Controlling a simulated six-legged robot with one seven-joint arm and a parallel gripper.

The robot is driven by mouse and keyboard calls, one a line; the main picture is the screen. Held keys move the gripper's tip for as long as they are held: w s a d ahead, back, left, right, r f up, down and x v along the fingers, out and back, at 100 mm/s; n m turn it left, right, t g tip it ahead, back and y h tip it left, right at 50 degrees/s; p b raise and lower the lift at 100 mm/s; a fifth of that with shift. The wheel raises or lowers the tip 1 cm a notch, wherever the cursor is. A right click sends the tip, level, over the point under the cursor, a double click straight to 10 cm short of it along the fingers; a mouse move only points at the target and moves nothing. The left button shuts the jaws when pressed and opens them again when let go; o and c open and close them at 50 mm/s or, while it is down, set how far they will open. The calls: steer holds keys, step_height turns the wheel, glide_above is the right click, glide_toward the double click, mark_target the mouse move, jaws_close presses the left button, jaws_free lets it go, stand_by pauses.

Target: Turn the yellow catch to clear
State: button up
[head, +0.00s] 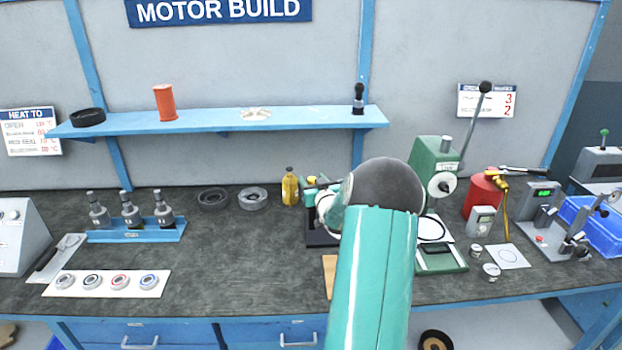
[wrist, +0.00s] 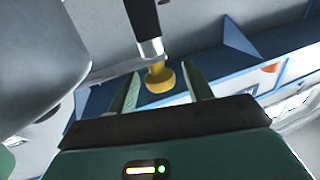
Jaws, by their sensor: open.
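The yellow catch (wrist: 160,77) shows in the wrist view as a rounded yellow knob below a silver collar and a black handle (wrist: 146,22). My gripper (wrist: 160,70) is open, with one green finger on each side of the knob. Gaps show between the knob and both fingers, though I cannot tell whether the knob is at fingertip depth. In the head view, a small yellow part (head: 311,181) shows beside my gripper, above a black base (head: 318,239). My arm hides much of that fixture.
A yellow bottle (head: 290,187) stands just left of the fixture. A green press (head: 432,160) with a long lever stands close on the right. A blue shelf (head: 215,121) runs above. The bench left of the bottle has dark rings (head: 213,198) and some free room.

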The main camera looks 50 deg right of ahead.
steer(key=shift+x, duration=1.05)
steer(key=shift+a, duration=0.1)
jaws_close()
